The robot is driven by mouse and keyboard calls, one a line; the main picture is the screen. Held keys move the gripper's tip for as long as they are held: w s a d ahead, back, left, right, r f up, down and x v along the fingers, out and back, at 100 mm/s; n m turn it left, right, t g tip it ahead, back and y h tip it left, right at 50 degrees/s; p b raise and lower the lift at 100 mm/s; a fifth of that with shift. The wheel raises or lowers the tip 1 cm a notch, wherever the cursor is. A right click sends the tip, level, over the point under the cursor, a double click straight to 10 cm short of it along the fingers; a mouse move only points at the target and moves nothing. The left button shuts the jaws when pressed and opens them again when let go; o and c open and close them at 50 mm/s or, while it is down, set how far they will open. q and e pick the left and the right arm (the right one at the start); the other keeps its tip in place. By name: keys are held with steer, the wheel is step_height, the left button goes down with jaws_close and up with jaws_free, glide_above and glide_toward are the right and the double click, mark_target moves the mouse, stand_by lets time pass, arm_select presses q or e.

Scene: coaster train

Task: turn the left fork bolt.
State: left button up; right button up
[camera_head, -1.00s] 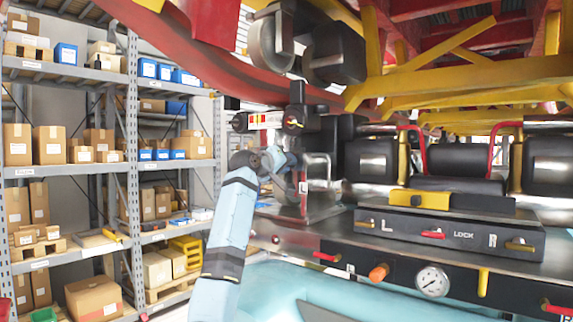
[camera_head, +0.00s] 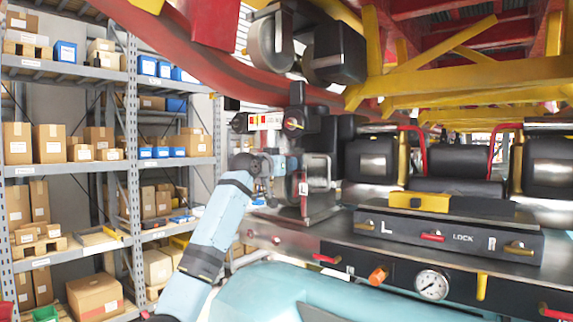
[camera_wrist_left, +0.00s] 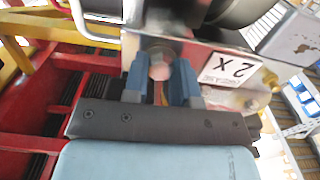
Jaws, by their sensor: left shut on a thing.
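My left gripper (camera_head: 277,166) is at the metal fork plate (camera_head: 318,178) left of the train's seats. The left wrist view shows the same gripper (camera_wrist_left: 160,82) with its two blue-grey fingers on either side of the left fork bolt (camera_wrist_left: 158,68), a round grey bolt head. The fingers are shut on it. A white label with upside-down print (camera_wrist_left: 228,68) is on the plate beside it. In the head view the bolt is hidden or too small to make out. My right gripper is in neither view.
The control panel (camera_head: 450,232) with L, LOCK and R levers is at the right, above a pressure gauge (camera_head: 431,283) and an orange knob (camera_head: 378,275). Black wheels and yellow beams (camera_head: 470,83) hang overhead. Storage shelves (camera_head: 66,169) stand at the left.

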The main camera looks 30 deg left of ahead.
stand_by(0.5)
arm_select(q)
steer(key=o, duration=0.9)
steer(key=shift+s, duration=0.1)
steer(key=s+b, duration=0.1)
steer(key=s, duration=0.3)
steer(key=s+b, duration=0.2)
steer(key=s, duration=0.3)
steer(key=s+a+b, duration=0.1)
steer(key=s, duration=0.3)
steer(key=shift+s, duration=0.4)
